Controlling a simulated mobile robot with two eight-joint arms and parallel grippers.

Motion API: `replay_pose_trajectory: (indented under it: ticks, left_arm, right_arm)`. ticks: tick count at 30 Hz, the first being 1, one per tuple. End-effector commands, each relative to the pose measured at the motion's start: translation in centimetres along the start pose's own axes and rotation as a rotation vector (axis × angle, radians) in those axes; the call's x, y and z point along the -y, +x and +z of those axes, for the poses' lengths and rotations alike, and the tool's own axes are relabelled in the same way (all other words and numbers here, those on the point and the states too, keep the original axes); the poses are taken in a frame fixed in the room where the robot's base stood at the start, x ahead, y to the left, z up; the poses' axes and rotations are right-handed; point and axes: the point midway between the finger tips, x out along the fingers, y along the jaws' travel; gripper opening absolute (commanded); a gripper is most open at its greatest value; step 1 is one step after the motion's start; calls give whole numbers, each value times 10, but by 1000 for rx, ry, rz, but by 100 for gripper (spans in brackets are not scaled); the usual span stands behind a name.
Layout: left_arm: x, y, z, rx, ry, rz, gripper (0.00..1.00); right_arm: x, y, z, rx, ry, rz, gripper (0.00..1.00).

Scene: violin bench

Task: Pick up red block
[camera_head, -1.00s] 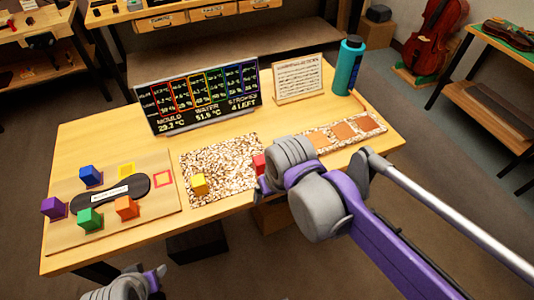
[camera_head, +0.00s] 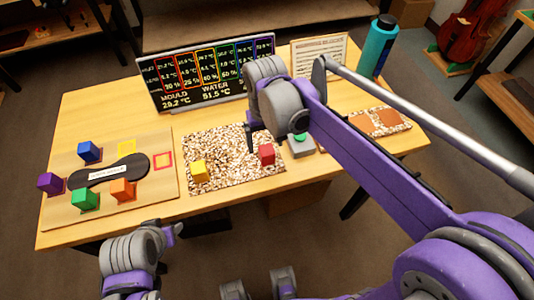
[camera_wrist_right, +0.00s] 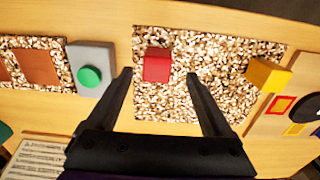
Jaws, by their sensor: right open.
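The red block (camera_head: 267,154) rests on the right part of the speckled mat (camera_head: 222,150). In the right wrist view, the red block (camera_wrist_right: 157,65) lies ahead of and between the two dark fingers, apart from both. My right gripper (camera_wrist_right: 158,78) is open and empty. In the head view, my right gripper (camera_head: 265,143) is just behind the red block, its fingers partly hidden by the wrist. My left gripper (camera_head: 174,229) is low on the left, off the table's front edge; its jaws are not clear.
A yellow block (camera_head: 200,171) stands on the same mat. A grey box with a green button (camera_head: 301,145) is close right of the red block. Blue, purple, green and orange blocks stand on a board (camera_head: 150,190) at left. A display (camera_head: 205,75) and blue bottle (camera_head: 377,47) stand behind.

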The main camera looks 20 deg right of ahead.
Motion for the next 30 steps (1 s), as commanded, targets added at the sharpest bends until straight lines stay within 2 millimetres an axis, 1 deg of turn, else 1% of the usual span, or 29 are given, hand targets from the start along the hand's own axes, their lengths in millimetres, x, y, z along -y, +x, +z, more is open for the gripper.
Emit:
replay_pose_trajectory:
  ticks: [6,9,12,18,23,24,26,30]
  left_arm:
    - [0,1,1,0,0,0,50]
    - [0,2,1,1,0,0,50]
    - [0,2,2,1,0,0,50]
    - [0,2,1,1,0,0,50]
    - [0,2,1,1,0,0,50]
    - [0,2,1,1,0,0,50]
    - [0,2,1,1,0,0,50]
    - [0,2,1,1,0,0,50]
  right_arm:
    - [-4,33,-2,0,1,0,85]
    - [-4,44,-2,0,1,0,85]
    - [-4,48,-1,0,0,0,85]
    - [-4,48,-1,-1,0,0,85]
    - [-4,48,-2,-1,0,0,56]
    - [-4,48,-2,-1,0,0,49]
    - [-4,48,-1,-1,0,0,38]
    - [-4,47,-1,-1,0,0,13]
